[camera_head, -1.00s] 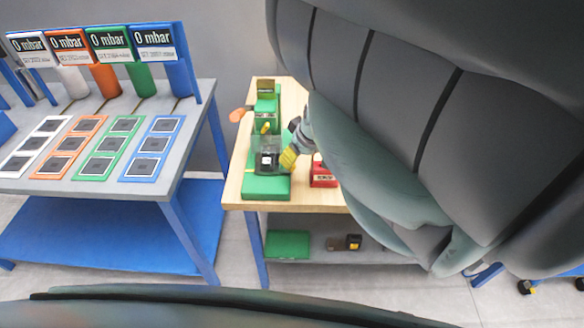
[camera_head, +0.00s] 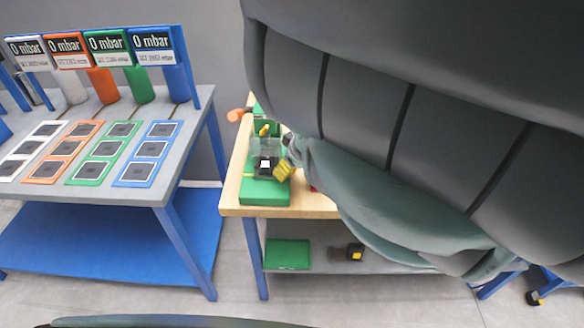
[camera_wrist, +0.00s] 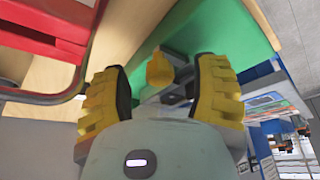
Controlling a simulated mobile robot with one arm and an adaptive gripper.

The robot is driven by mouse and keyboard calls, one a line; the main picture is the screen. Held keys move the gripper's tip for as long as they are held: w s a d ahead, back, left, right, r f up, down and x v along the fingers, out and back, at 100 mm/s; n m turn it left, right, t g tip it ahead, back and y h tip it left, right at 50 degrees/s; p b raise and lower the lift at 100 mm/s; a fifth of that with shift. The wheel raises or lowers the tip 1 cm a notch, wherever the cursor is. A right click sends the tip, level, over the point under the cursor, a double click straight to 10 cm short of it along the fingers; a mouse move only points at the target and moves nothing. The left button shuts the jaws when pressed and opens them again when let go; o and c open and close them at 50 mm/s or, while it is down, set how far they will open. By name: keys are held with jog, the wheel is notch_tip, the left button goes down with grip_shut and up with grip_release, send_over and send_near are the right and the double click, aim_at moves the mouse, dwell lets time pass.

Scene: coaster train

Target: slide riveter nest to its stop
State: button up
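The green riveter base (camera_head: 262,192) stands on the light wooden bench. A dark block with a white square (camera_head: 265,163), perhaps the nest, sits on it behind a clear guard. My gripper (camera_head: 284,171) is at the right side of this block, its yellow fingers tilted; the head view does not show whether they touch it. In the wrist view my gripper (camera_wrist: 160,72) is open, its two yellow fingers wide apart. A yellow knob (camera_wrist: 159,69) shows between them with gaps on both sides. The green base (camera_wrist: 205,30) lies beyond. My arm hides the bench's right part.
A red fixture (camera_wrist: 45,45) stands close beside my gripper in the wrist view. A grey table (camera_head: 185,135) with coloured panels and gauges is at left. A green box (camera_head: 287,253) lies on the bench's lower shelf.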

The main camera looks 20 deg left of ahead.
grip_shut()
dwell(0.3)
jog(key=shift+w+f, duration=0.1)
jog(key=shift+w+f+b, duration=0.2)
jog(key=shift+w+b, duration=0.2)
jog(key=shift+b, duration=0.85)
jog(key=shift+w+a+r+b, duration=0.1)
jog(key=shift+w+a+b, duration=0.1)
jog(key=shift+w+b, duration=0.7)
jog(key=shift+s+r, duration=0.1)
jog(key=shift+s, duration=0.15)
grip_release()
jog(key=shift+a+r, duration=0.1)
